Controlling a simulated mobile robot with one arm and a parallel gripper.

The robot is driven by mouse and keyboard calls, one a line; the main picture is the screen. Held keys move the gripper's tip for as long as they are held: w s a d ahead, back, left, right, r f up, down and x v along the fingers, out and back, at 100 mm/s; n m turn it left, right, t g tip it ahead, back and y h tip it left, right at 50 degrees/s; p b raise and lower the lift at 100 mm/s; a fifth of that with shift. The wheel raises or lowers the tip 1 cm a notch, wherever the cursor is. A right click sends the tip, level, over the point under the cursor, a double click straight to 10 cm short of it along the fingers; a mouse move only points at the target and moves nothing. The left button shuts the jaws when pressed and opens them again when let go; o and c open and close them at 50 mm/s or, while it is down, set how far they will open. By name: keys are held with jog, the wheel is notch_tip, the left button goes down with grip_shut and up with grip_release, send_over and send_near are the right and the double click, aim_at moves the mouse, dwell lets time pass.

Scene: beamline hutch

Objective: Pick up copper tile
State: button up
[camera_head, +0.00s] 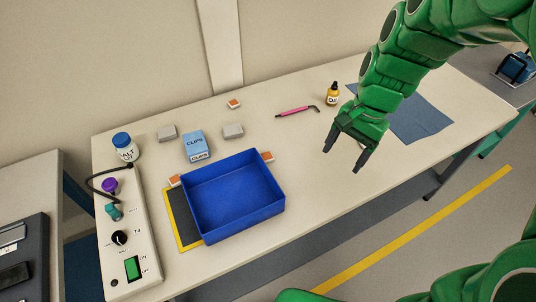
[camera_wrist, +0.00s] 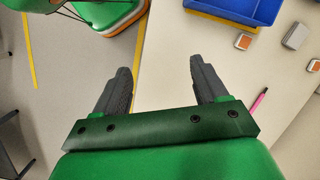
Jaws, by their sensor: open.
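Three small white tiles with orange, copper-coloured tops are in the head view. One copper tile (camera_head: 234,104) lies at the back of the table, another copper tile (camera_head: 267,157) is at the right back corner of the blue tray, and a third (camera_head: 175,180) is at the tray's left back corner. Two of these tiles show in the wrist view, one (camera_wrist: 243,41) near the tray and one (camera_wrist: 314,66) at the right edge. My gripper (camera_head: 344,159) is open and empty, above the table's front side, right of the tray and apart from all tiles.
The blue tray (camera_head: 233,221) stands on a yellow-edged dark mat (camera_head: 182,218). A blue cloth (camera_head: 417,120) lies right.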

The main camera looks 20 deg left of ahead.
jog(key=w+a+f+m+y, duration=0.1)
jog(key=w+a+f+m, duration=0.2)
jog(key=w+a+f, duration=0.55)
jog(key=m, duration=0.3)
send_near(268, 155)
jog(key=shift+g+y, duration=0.3)
jog(key=shift+g, duration=0.1)
jog(key=shift+w+d+x, duration=0.15)
jog(key=shift+x, duration=1.85)
jog(key=shift+w+d+x, duration=0.1)
jog(key=shift+w+x, duration=0.05)
jog(key=shift+x, duration=1.85)
jog(key=shift+f, duration=0.1)
jog(key=c, duration=1.1)
